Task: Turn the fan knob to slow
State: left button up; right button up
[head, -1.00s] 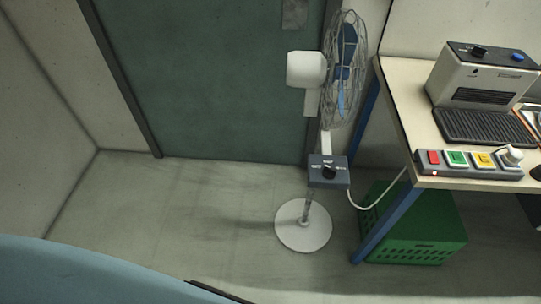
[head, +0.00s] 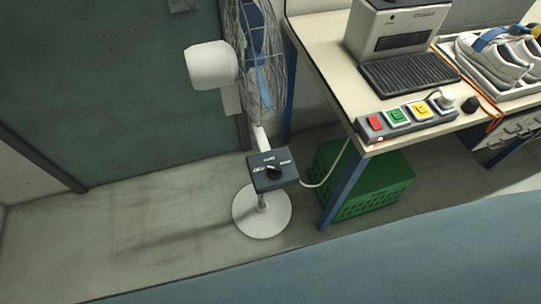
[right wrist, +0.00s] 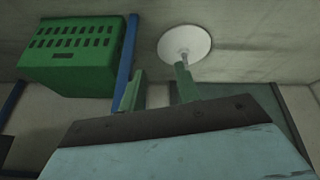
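The pedestal fan (head: 212,66) stands on the floor beside the workbench, on a round white base (head: 262,212). Its dark control box (head: 272,180) sits low on the pole and carries a black knob (head: 274,172) with small white labels around it. The labels are too small to read, so I cannot tell the knob's setting. In the right wrist view, two greenish fingers of my right gripper (right wrist: 160,88) stand apart with nothing between them. The fan base (right wrist: 185,43) shows beyond them; the knob does not show there. My left gripper is not in view.
The workbench (head: 318,62) on the right has a blue leg and carries a grey-white machine (head: 398,30), a power strip (head: 408,121) with coloured switches and shoes (head: 490,58). A green crate (head: 375,185) is under it. A white cable runs from the box. Floor left of the fan is clear.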

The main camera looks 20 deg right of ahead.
jog(key=w+d+r+n+t+y, duration=0.1)
jog(key=w+r+t, duration=0.15)
jog(key=w, duration=0.35)
jog(key=w+d+r+t, duration=0.1)
jog(key=w+r, duration=0.2)
jog(key=w, duration=0.2)
jog(key=n+y+b, duration=0.4)
jog(key=n+y, duration=0.4)
jog(key=y, duration=0.6)
send_near(275, 168)
jog(key=x, duration=0.9)
jog(key=shift+w+a, duration=0.2)
jog(key=shift+a, duration=0.15)
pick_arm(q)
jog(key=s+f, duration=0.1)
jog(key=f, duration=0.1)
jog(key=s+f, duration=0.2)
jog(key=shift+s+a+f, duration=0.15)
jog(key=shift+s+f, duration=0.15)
pick_arm(e)
jog(key=shift+a, duration=0.15)
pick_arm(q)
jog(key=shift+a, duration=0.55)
pick_arm(e)
grip_shut()
